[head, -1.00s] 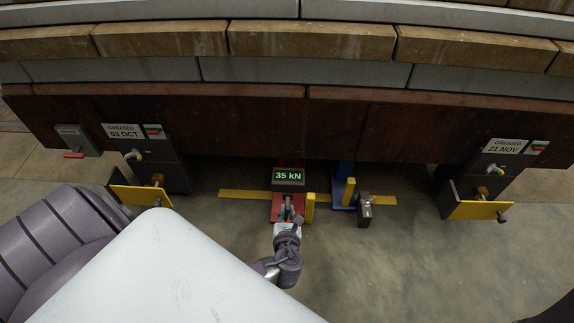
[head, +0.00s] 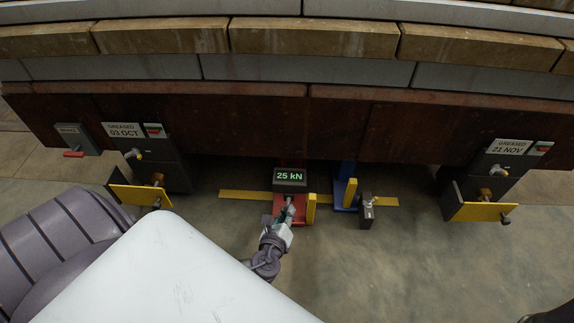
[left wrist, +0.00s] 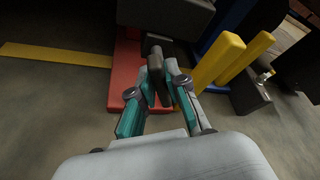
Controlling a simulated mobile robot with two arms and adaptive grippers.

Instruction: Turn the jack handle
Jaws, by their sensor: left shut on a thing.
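The red jack (head: 301,214) stands on the floor under the rusty beam; its red base also shows in the left wrist view (left wrist: 126,70). A display (head: 290,177) on it reads 25 kN. My left gripper (head: 289,207) reaches it from the front. In the left wrist view its teal-and-grey fingers (left wrist: 160,76) are closed around the dark jack handle (left wrist: 156,63). The fingers and wrist partly hide the handle in the head view. My right gripper is not in view.
A blue jack (head: 345,195) with a yellow post and a dark box (head: 367,212) stand close on the right. A yellow strip (head: 240,194) lies on the floor. Yellow-plated brackets (head: 140,196) (head: 480,210) stand at both sides. The floor in front is clear.

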